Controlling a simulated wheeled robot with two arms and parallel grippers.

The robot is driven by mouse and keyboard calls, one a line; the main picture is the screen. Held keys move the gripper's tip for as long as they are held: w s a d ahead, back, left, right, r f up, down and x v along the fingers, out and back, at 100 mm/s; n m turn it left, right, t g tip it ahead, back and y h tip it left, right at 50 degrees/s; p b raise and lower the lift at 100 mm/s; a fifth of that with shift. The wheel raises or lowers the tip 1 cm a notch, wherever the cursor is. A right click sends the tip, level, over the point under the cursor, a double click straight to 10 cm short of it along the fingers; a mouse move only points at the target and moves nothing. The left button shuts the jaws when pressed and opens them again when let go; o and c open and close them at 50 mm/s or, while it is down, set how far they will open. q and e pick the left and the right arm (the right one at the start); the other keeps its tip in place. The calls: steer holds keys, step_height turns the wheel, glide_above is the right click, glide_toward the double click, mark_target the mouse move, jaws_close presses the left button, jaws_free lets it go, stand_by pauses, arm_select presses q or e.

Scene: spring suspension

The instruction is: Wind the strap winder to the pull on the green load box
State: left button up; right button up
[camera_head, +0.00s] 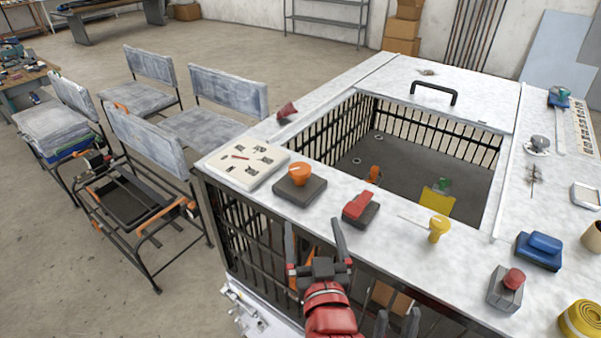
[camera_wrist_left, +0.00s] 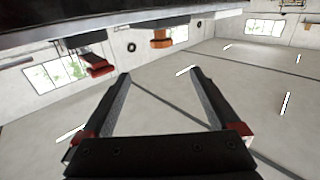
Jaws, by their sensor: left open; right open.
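Several small devices stand along the near edge of the white bench top. An orange knob on a dark base (camera_head: 300,175), a red-topped dark block (camera_head: 360,207) and a yellow knob with a thin pale rod (camera_head: 438,228) are among them. I cannot tell which is the strap winder. A small green piece (camera_head: 444,184) shows behind a yellow block (camera_head: 436,200) in the sunken well; I cannot tell whether it is the load box. My left gripper (camera_head: 316,240) is open and empty at the near edge, below the red-topped block. My right gripper (camera_head: 398,322) is open at the bottom edge.
A blue block (camera_head: 540,248), a grey box with a red button (camera_head: 505,292) and a yellow strap roll (camera_head: 582,320) are at right. A card panel (camera_head: 242,163) lies at the left corner. Barred walls surround the well. Chairs (camera_head: 145,140) stand left.

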mark_target(301, 176)
arm_select(q)
steer(key=w+p, duration=0.1)
steer(key=w, duration=0.4)
steer(key=w+a+p, duration=0.1)
steer(key=w+p, duration=0.1)
steer(key=w, duration=0.3)
steer(key=w+a+p, duration=0.1)
steer(key=w, duration=0.5)
steer(key=shift+w+p, duration=0.1)
steer(key=shift+p, duration=0.2)
steer(key=shift+w+a, duration=0.1)
steer(key=shift+w, duration=0.4)
steer(key=c, duration=1.4)
